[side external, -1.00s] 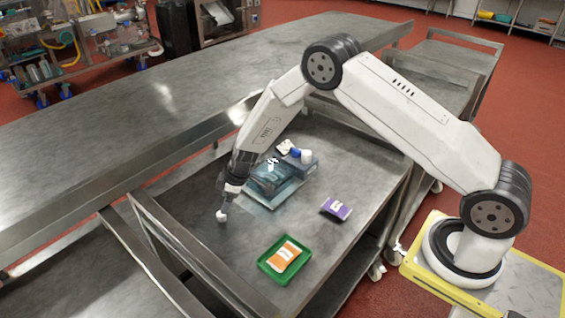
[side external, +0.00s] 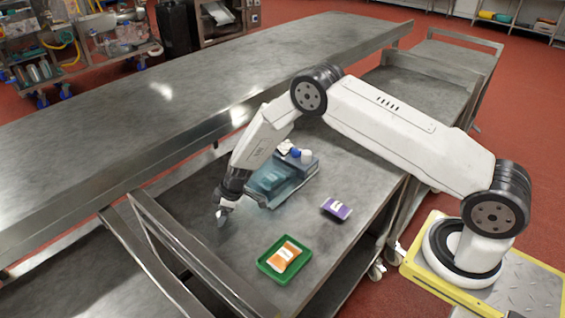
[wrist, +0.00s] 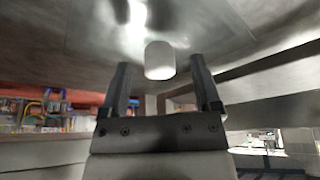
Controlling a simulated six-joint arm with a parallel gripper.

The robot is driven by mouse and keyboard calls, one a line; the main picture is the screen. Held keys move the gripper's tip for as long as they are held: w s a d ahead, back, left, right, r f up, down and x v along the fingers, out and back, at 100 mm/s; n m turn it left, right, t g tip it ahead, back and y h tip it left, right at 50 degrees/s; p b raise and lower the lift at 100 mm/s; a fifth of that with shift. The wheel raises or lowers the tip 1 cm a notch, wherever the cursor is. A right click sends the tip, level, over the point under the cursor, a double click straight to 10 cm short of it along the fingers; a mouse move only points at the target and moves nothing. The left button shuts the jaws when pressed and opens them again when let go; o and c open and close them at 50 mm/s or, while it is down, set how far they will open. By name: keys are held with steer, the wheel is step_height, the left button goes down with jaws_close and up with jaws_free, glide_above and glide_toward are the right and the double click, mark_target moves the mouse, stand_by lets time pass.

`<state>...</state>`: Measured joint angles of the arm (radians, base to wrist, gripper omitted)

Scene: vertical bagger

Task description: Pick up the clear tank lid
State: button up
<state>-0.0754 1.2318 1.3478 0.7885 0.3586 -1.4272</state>
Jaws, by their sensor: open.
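The clear lid (wrist: 95,35) is a nearly invisible flat sheet on the steel table in the wrist view, with only a faint edge line showing. A white cylindrical knob (wrist: 160,60) stands up from it. My gripper (wrist: 160,66) is open, with one dark finger on each side of the knob and a gap on both sides. In the side view my gripper (side external: 222,214) is low over the table, left of the clear bluish tank (side external: 268,183). There the knob is hard to tell apart from the fingers.
Blue and white small items (side external: 296,152) stand at the tank's back. A purple packet (side external: 336,209) and a green tray (side external: 262,264) with an orange packet (side external: 286,256) lie to the right and front. A raised metal rail (side external: 185,245) runs along the table's left edge.

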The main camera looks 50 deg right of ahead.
steer(key=shift+f, duration=0.15)
stand_by(0.4)
jaws_close()
